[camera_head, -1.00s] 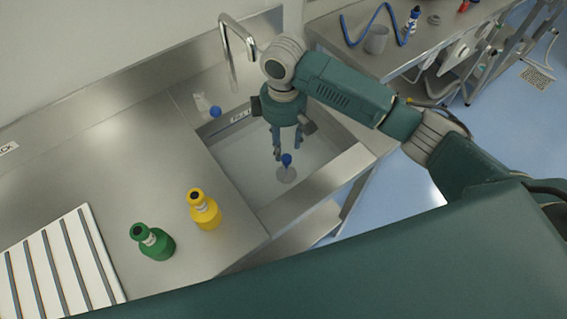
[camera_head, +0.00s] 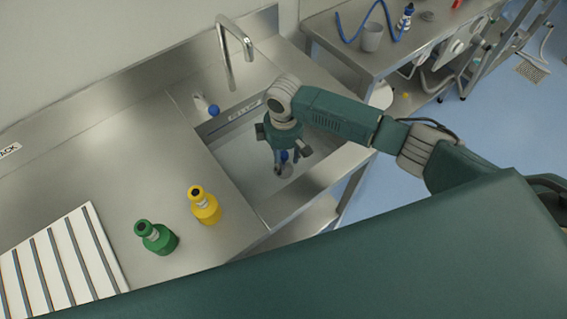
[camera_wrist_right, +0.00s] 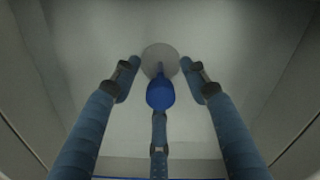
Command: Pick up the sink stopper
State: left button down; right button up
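The sink stopper, a blue knob (camera_head: 284,156) on a pale grey round disc (camera_head: 285,171), stands on the floor of the metal sink basin (camera_head: 236,172). In the right wrist view its blue knob (camera_wrist_right: 160,94) is near the middle, with the disc (camera_wrist_right: 160,58) beyond it. My right gripper (camera_head: 286,160) points down into the sink over the stopper. In the right wrist view its three fingers (camera_wrist_right: 160,68) are spread around the knob, with visible gaps at the two side fingers. The third finger lies behind the knob in line with it; contact there is unclear. My left gripper is not in view.
A curved faucet (camera_head: 230,58) and another blue knob (camera_head: 214,110) are at the sink's back edge. A yellow bottle (camera_head: 205,206), a green bottle (camera_head: 157,239) and a white slatted rack (camera_head: 62,262) are on the left counter. Sink walls surround the gripper.

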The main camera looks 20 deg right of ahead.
grip_shut()
jog(key=shift+r, duration=0.2)
